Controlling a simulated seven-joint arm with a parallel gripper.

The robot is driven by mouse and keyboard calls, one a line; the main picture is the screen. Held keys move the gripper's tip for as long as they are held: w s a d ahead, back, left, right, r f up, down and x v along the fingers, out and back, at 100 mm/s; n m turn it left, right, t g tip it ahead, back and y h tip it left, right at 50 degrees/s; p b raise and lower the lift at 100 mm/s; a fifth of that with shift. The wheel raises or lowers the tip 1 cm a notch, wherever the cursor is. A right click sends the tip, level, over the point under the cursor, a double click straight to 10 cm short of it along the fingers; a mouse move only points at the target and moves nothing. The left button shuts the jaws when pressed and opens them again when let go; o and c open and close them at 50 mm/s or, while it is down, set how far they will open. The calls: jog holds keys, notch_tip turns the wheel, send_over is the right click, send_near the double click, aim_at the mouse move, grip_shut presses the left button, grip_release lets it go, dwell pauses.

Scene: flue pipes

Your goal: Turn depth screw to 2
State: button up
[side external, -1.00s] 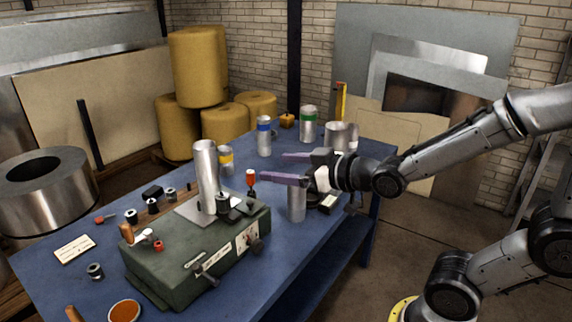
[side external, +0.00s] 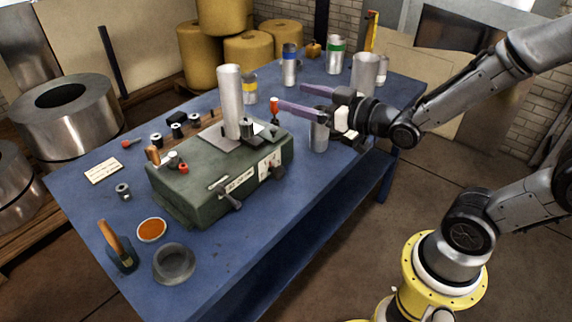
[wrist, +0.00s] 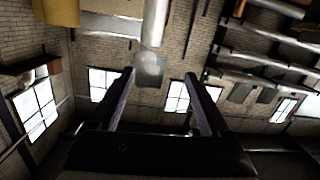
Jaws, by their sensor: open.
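A green machine (side external: 215,185) stands on the blue table, with a tall silver pipe (side external: 230,100) upright on its top. A small red-topped part (side external: 273,105) rises at its back right, and a dark knob (side external: 275,168) sits on its front face by a white label plate. I cannot tell which part is the depth screw, and its scale is too small to read. My gripper (side external: 291,96) is open, with purple fingers pointing left; the nearer fingertip appears close to the red-topped part. In the wrist view a metal cylinder (wrist: 149,68) shows between the fingers, apparently beyond them.
A silver cylinder (side external: 319,135) stands just below my gripper. Cans with yellow (side external: 250,88), blue (side external: 290,65) and green (side external: 336,55) bands stand behind. An orange dish (side external: 152,229) and grey ring (side external: 173,264) lie at the front left. The table's front right is clear.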

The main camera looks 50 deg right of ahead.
notch_tip(320, 180, down, 9)
jog(key=g, duration=0.1)
jog(key=m+g, duration=0.1)
jog(key=g, duration=0.2)
send_near(281, 174)
jog(key=shift+t+h, duration=0.3)
jog(key=x, duration=0.9)
jog(key=shift+a+f, duration=0.15)
jog(key=shift+f, duration=0.15)
grip_shut()
